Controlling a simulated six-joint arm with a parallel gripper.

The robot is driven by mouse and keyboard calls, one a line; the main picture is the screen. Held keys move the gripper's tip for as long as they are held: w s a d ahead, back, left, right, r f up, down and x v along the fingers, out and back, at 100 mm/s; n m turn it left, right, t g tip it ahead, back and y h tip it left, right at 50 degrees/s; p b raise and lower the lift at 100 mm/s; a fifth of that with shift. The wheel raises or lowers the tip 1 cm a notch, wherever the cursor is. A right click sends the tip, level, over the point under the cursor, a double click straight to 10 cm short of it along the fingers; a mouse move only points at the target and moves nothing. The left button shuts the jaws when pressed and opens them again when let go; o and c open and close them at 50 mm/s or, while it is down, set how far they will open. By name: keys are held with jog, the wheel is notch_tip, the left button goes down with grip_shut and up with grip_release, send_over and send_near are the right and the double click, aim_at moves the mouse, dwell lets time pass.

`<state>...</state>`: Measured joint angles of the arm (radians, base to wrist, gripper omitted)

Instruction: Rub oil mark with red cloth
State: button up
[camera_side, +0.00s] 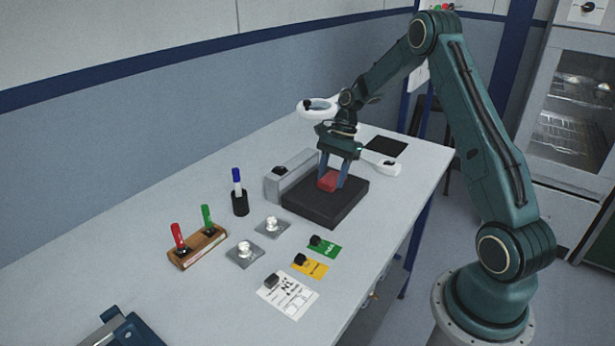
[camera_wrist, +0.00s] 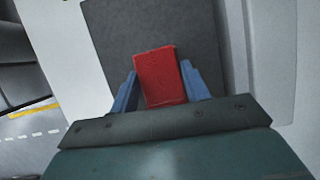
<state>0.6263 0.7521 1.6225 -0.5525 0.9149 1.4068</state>
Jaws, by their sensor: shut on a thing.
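The red cloth (camera_side: 327,181) looks like a small folded red block over the dark square slab (camera_side: 318,212). My gripper (camera_side: 333,180) points down with its blue fingers on either side of the cloth and is shut on it. In the wrist view the cloth (camera_wrist: 161,75) sits between the two fingers (camera_wrist: 160,92), with the dark slab (camera_wrist: 120,35) behind it. I cannot tell whether the cloth touches the slab. No oil mark can be made out in either view; the cloth and gripper hide part of the slab.
A grey block (camera_side: 295,174) stands along the slab's back left side. A blue marker in a black holder (camera_side: 239,203), two metal housings (camera_side: 271,227), a wooden rack with red and green markers (camera_side: 198,249) and coloured cards (camera_side: 322,247) lie nearer. A black mat (camera_side: 386,147) lies beyond.

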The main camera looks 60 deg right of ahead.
aim_at(337, 173)
jog(key=d, duration=0.3)
jog(key=shift+d, duration=0.15)
jog(key=shift+r, duration=4.1)
